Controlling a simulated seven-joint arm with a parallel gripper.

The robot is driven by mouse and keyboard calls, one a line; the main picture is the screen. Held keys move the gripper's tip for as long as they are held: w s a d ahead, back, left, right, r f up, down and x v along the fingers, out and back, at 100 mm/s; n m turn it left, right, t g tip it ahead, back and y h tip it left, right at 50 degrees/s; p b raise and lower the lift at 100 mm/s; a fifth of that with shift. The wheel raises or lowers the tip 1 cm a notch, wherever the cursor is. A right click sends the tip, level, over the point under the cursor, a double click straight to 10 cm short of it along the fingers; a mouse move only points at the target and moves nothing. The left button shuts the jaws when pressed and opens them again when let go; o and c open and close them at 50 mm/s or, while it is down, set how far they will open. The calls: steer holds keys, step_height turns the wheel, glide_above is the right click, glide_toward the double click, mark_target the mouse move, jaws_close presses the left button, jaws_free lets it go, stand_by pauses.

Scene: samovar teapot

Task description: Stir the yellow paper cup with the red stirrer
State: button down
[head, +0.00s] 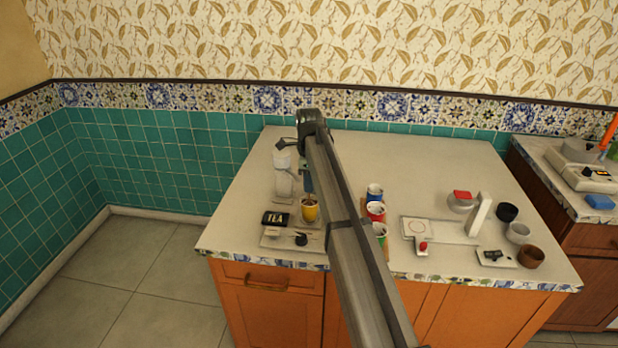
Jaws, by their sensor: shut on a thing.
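The yellow paper cup (310,208) stands upright near the front left of the counter, partly hidden by my arm, with dark contents at its mouth.
A black TEA box (275,218) and a pale tray (270,241) are beside the cup. A clear dispenser (283,180) stands behind. The back middle counter is clear.

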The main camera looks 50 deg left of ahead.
mark_target(309, 209)
steer(key=shift+f, duration=1.55)
steer(key=shift+w+d, duration=0.1)
steer(key=shift+w, duration=0.05)
